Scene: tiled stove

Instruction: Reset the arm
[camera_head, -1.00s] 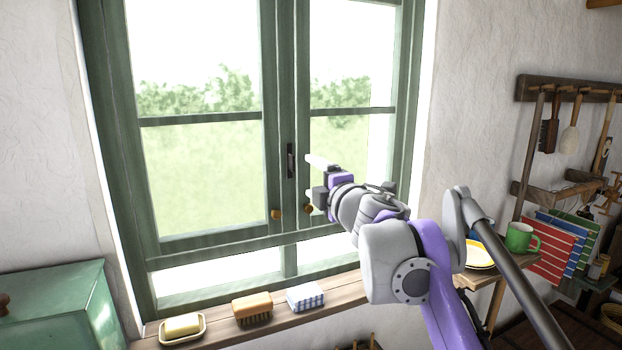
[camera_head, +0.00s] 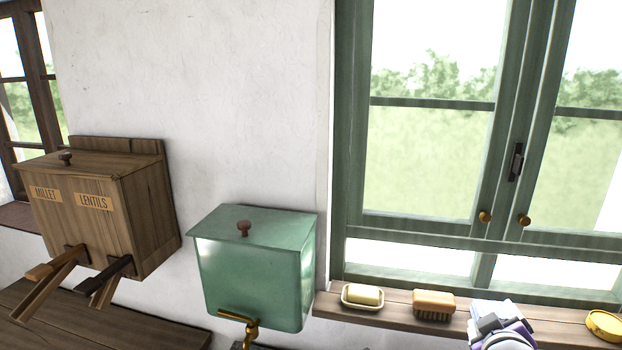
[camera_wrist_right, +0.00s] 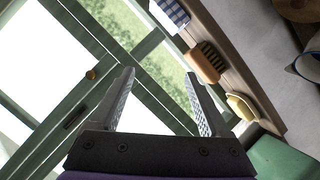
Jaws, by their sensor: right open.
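My right gripper (camera_wrist_right: 160,82) is open in the right wrist view, with nothing between its two fingers. In the head view only the top of my right gripper and wrist (camera_head: 500,328) shows at the bottom edge, in front of the window sill. My left gripper is in no view. The green-framed window (camera_head: 483,130) stands shut behind the sill, with two round knobs and a dark latch at its middle.
On the sill (camera_head: 394,312) are a soap dish (camera_head: 362,296) and a brush (camera_head: 433,305); a blue-checked item (camera_wrist_right: 172,12) shows in the wrist view. A green tank (camera_head: 256,268) with a brass tap and a wooden lentils box (camera_head: 105,215) hang left. A yellow round item (camera_head: 604,325) lies right.

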